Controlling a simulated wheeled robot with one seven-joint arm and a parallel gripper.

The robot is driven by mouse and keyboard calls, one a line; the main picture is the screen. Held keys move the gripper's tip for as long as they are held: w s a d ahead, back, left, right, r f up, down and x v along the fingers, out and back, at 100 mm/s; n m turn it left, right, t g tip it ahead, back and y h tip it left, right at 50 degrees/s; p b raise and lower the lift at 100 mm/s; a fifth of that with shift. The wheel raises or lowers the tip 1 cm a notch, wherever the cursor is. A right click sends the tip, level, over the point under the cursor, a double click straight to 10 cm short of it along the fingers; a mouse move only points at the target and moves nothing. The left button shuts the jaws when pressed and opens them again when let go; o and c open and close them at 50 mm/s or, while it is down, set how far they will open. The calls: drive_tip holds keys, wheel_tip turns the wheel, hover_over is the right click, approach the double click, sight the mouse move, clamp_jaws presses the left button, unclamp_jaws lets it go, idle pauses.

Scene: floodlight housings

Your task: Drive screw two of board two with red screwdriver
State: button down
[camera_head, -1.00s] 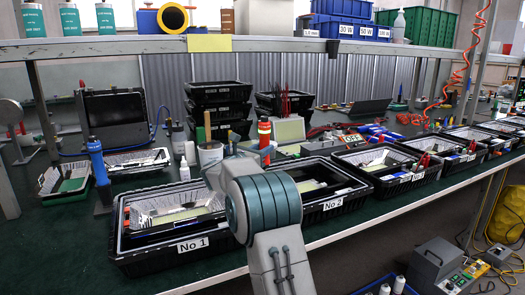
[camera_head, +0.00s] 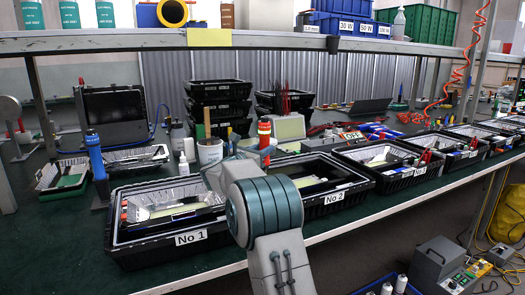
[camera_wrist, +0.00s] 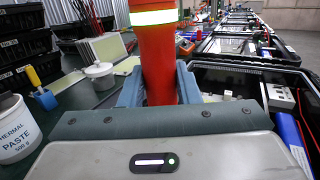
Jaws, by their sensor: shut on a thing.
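My gripper (camera_wrist: 160,90) is shut on the red screwdriver (camera_wrist: 157,60), an orange-red cylinder with a pale band, which stands upright between the fingers. In the head view the red screwdriver (camera_head: 264,135) shows above my arm, behind the black tray marked No 2 (camera_head: 345,205); the gripper itself is hidden there by my arm. Inside tray No 2 a dark housing and a pale board-like piece (camera_head: 307,181) partly show. The screws and the screwdriver's tip are not visible. In the wrist view a black tray (camera_wrist: 225,70) lies right of the gripper.
Tray No 1 (camera_head: 120,248) stands left of my arm. A blue screwdriver (camera_head: 95,150) stands upright further left. A white thermal paste tub (camera_wrist: 18,130) is left of the gripper. Stacked black trays (camera_head: 218,90) stand behind. More trays (camera_head: 398,183) line the bench to the right.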

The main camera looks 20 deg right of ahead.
drive_tip(key=shift+f+b, duration=1)
drive_tip(key=shift+b, duration=0.55)
idle(2.9)
drive_tip(key=shift+r, duration=0.15)
